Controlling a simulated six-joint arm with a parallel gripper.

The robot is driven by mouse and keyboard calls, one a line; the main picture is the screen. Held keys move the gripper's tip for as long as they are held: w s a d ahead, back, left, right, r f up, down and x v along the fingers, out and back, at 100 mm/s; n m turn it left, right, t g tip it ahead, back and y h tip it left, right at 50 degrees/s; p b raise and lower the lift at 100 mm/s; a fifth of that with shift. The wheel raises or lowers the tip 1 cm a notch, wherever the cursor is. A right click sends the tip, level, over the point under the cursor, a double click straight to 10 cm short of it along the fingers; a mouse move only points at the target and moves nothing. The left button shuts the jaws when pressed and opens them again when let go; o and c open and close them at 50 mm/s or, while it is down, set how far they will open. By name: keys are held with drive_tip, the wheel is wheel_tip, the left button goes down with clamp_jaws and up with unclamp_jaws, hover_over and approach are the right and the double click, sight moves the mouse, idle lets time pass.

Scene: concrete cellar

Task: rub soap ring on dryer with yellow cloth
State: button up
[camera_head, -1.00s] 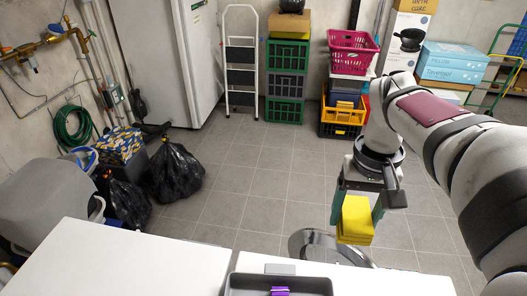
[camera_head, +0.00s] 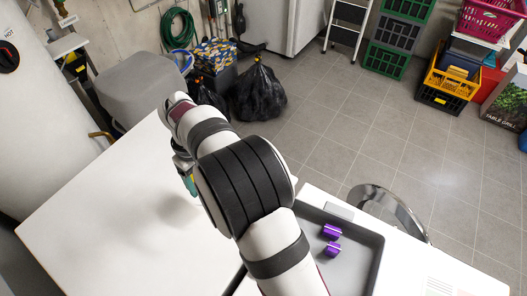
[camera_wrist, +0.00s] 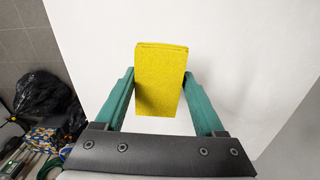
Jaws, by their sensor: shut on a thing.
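The yellow cloth (camera_wrist: 161,78) is a thick folded block in the wrist view, held between the two green fingers of my gripper (camera_wrist: 160,88). My gripper is shut on it, above a plain white surface. In the head view my gripper (camera_head: 188,182) is mostly hidden behind my arm, over the large white top (camera_head: 110,215) at left, which may be the dryer. The cloth is hidden there. A faint grey patch shows on that top beside my arm; I cannot tell shadow from soap ring. No clear ring shows in either view.
A grey tray (camera_head: 352,268) with purple pieces (camera_head: 332,232) stands right of my arm. A metal hoop-shaped thing (camera_head: 395,210) is beyond it. Black bags (camera_head: 257,92) and a grey bin (camera_head: 143,86) stand behind the white top. The top looks otherwise clear.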

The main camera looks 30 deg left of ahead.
sight(200, 208)
drive_tip(key=shift+n, duration=0.5)
drive_tip(key=shift+s+a+f, duration=0.3)
drive_tip(key=shift+s+f, duration=0.15)
drive_tip(key=shift+f, duration=0.95)
drive_tip(key=shift+s+a+f, duration=0.3)
drive_tip(key=shift+s+f, duration=0.15)
drive_tip(key=shift+f, duration=0.9)
drive_tip(key=shift+s+a+f, duration=0.3)
drive_tip(key=shift+s+f, duration=0.15)
drive_tip(key=shift+f, duration=1.55)
drive_tip(key=shift+w+r, duration=0.3)
drive_tip(key=shift+w, duration=0.25)
drive_tip(key=shift+w+f, duration=0.15)
drive_tip(key=shift+w, duration=0.6)
drive_tip(key=shift+w+f, duration=0.15)
drive_tip(key=shift+w, duration=0.6)
drive_tip(key=shift+s, duration=1.9)
drive_tip(key=shift+s+r, duration=0.15)
drive_tip(key=shift+r, duration=3.9)
